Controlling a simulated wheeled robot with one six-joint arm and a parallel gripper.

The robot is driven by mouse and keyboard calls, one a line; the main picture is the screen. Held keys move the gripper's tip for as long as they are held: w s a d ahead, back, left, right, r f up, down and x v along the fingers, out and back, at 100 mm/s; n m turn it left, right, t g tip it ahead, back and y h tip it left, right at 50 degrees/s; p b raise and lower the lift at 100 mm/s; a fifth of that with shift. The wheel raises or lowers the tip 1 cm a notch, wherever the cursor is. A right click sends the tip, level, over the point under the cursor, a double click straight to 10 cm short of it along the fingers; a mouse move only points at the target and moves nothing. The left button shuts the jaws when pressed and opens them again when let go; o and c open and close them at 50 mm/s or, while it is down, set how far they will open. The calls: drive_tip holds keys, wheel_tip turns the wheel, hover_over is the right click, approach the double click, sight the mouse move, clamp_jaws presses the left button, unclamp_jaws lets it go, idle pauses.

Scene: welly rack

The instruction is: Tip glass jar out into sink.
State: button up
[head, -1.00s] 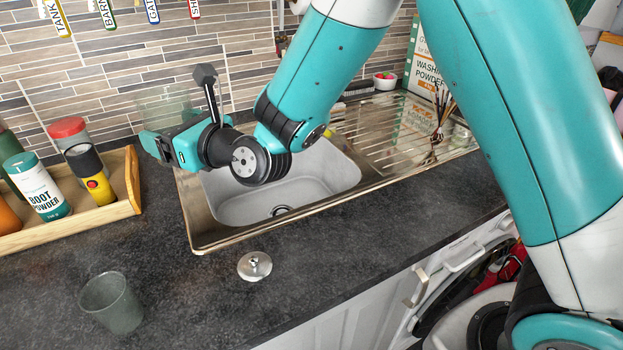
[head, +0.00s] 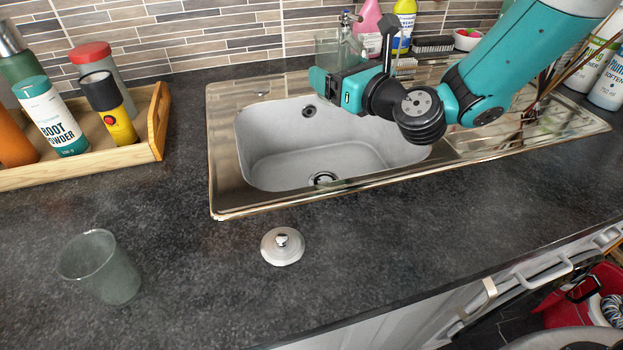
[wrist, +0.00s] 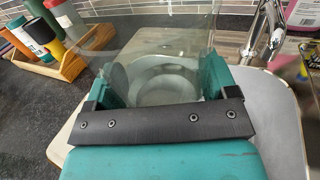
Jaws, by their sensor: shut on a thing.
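My gripper (head: 326,80) is shut on a clear glass jar (head: 334,46), held above the back part of the sink (head: 275,150). The jar looks about upright. In the wrist view, the jar (wrist: 150,42) stands between the green fingers of my gripper (wrist: 165,88), with its round glass base visible. I cannot tell what is in it. The sink's pale rim (wrist: 268,95) shows at the right there. The grey basin below looks empty, with a drain at its front.
A second greenish glass (head: 103,268) stands on the dark counter at front left. A round metal lid (head: 283,248) lies before the sink. A wooden tray (head: 158,120) of bottles is at left. A tap (head: 347,22) and bottles stand behind the jar.

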drive_tip(key=w+d+f+b, duration=0.1)
drive_tip(key=d+f+b, duration=0.7)
drive_tip(key=f+b, duration=0.1)
drive_tip(key=shift+d, duration=0.15)
drive_tip(key=shift+b, duration=0.3)
drive_tip(key=shift+s+a+f+n+g+h+p, duration=0.25)
drive_tip(key=shift+a+n+h+p, duration=0.6)
drive_tip(key=shift+n, duration=0.75)
drive_tip(key=shift+s+a+f+n+g+h+p, duration=0.1)
drive_tip(key=shift+a+f+n+g+h+p, duration=0.35)
drive_tip(key=shift+n+p, duration=0.9)
drive_tip(key=shift+s+a+f+n+g+h+p, duration=0.15)
drive_tip(key=shift+a+n+h+p, duration=0.55)
drive_tip(key=shift+n, duration=1.15)
drive_tip(key=shift+s+f+n+h+p, duration=0.1)
drive_tip(key=shift+f+n+h+p, duration=0.1)
drive_tip(key=shift+n+h+p, duration=0.5)
